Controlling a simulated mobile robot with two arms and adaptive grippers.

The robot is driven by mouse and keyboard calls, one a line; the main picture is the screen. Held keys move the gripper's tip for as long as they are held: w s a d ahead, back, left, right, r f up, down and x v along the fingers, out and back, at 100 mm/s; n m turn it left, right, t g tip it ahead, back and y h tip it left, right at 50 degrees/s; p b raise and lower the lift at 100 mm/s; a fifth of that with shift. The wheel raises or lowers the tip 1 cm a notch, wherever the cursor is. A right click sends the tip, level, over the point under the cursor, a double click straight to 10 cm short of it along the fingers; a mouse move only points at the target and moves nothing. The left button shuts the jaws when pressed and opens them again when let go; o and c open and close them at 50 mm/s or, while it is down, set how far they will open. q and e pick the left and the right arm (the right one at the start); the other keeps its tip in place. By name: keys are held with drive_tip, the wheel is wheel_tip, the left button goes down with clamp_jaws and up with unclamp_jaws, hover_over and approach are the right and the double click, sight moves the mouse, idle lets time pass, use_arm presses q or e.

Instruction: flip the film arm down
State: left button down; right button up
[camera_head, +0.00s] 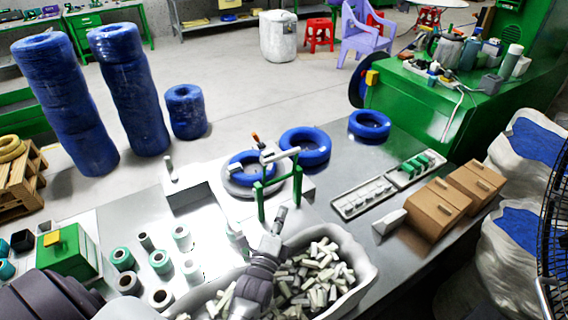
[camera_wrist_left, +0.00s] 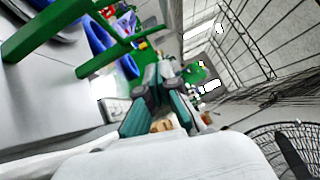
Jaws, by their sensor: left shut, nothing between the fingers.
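My left gripper (camera_head: 281,214) is shut and empty, in front of the frame and above the rear edge of a white bin. In the left wrist view my gripper (camera_wrist_left: 163,72) points past the green frame (camera_wrist_left: 105,58), which lies to its left. Contact with the frame is not clear. My right gripper is not in view.
The white bin (camera_head: 368,268) full of pale pieces is below my left gripper. Blue cable coils (camera_head: 305,147) lie behind the frame. Several rolls stand to the left. Part trays (camera_head: 362,197) and cardboard boxes (camera_head: 435,208) are to the right.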

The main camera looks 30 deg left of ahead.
use_arm(q)
drive_tip(key=w+a+r+m+t+y+b, duration=0.1)
drive_tip(key=w+a+r+b, duration=0.2)
drive_tip(key=w, duration=0.9)
wheel_tip(320, 180, up, 2)
drive_tip(key=a, duration=0.3)
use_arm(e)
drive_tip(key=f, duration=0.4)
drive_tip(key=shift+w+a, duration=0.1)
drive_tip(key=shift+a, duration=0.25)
use_arm(q)
drive_tip(key=shift+d, duration=0.1)
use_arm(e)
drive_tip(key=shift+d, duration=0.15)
use_arm(q)
drive_tip(key=shift+r, duration=0.1)
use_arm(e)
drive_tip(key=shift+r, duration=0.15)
